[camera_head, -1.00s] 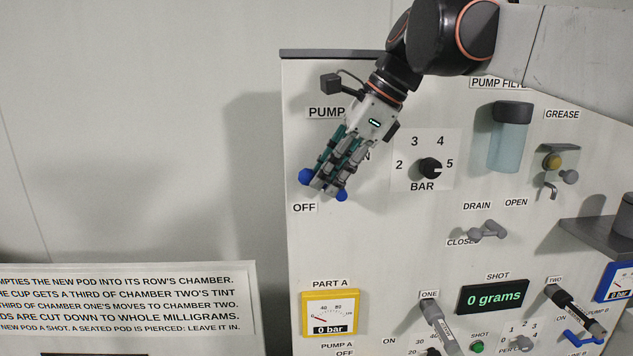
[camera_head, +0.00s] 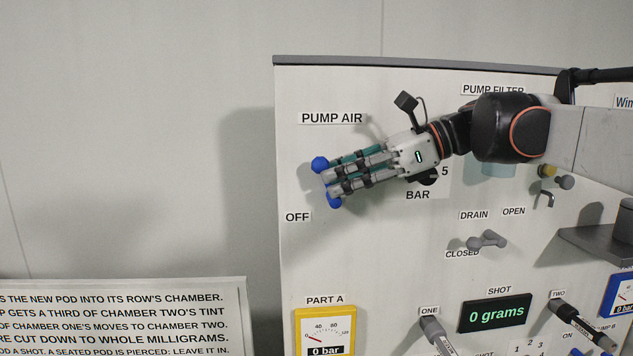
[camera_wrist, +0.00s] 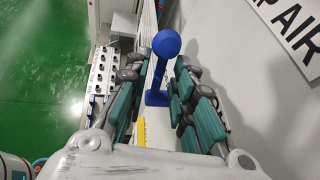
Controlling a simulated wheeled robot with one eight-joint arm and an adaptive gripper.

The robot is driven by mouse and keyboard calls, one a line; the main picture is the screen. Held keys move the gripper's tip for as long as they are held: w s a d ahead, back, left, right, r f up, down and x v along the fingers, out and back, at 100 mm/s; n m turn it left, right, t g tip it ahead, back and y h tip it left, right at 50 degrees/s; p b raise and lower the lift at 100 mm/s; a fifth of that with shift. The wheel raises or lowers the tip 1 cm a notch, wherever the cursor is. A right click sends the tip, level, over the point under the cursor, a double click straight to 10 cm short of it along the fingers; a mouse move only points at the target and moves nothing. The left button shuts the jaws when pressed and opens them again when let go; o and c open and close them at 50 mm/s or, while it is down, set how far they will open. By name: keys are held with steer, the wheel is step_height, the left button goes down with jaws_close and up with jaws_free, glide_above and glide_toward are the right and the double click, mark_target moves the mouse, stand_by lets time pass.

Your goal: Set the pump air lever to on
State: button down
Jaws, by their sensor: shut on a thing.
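The pump air lever (camera_head: 319,164) is blue with a round knob. It sits on the white panel below the PUMP AIR label (camera_head: 332,118) and above right of the OFF label (camera_head: 297,217). My gripper (camera_head: 328,182) reaches in from the right and is shut on the lever. Blue shows above and below the fingertips; the middle is hidden behind the fingers. In the wrist view the lever's knob (camera_wrist: 166,44) and stem stand between the two finger sets. The ON label is hidden behind my gripper.
The BAR dial is mostly covered by my gripper. A grey drain lever (camera_head: 487,241), a yellow PART A gauge (camera_head: 325,330) and a SHOT display (camera_head: 498,314) sit lower on the panel. A grey shelf (camera_head: 600,240) juts out at right.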

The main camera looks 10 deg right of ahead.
steer(key=shift+r, duration=0.15)
steer(key=c, duration=1.7)
jaws_free()
steer(key=shift+a, duration=0.1)
steer(key=v, duration=1.2)
